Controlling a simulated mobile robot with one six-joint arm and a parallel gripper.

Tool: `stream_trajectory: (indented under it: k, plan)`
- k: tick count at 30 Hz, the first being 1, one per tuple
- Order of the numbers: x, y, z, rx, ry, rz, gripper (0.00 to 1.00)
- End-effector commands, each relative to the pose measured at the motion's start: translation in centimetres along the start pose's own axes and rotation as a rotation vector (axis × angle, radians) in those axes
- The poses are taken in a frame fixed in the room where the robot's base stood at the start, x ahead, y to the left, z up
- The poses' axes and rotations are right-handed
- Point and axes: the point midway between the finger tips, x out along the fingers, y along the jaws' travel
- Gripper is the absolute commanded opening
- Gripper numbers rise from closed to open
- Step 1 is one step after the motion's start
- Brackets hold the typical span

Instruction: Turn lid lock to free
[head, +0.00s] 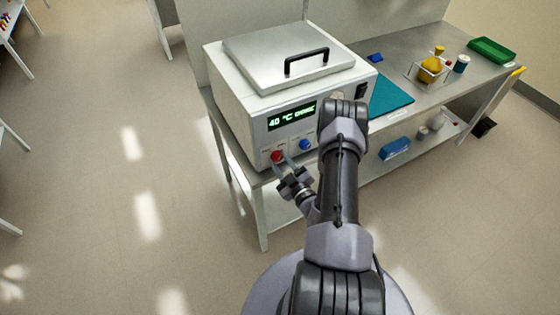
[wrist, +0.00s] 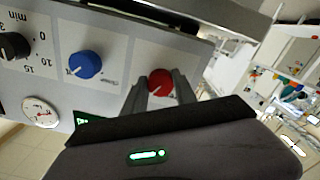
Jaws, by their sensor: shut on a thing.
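The grey-white bath box (head: 250,95) has a flat lid (head: 270,52) that is down, with a black handle (head: 306,61). Its front has a red knob (head: 276,155) at the lower left and a blue knob (head: 305,144) to the right of it. In the wrist view my gripper (wrist: 160,90) has its fingers on both sides of the red knob (wrist: 159,80) and is shut on it. The blue knob (wrist: 85,65) stands free, with a white pointer mark. The small lettering by the knobs is too blurred to tell which is the lid lock.
The display (head: 291,116) reads about 40 °C. A black dial (wrist: 14,46) and a round gauge (wrist: 40,112) also sit on the front panel.

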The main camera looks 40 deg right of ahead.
Motion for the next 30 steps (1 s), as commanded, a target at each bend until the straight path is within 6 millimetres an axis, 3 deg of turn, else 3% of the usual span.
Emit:
stream_trajectory:
  k: [30]
  plan:
    - [0.07,0.38,-0.21,-0.959,0.002,0.002,0.0]
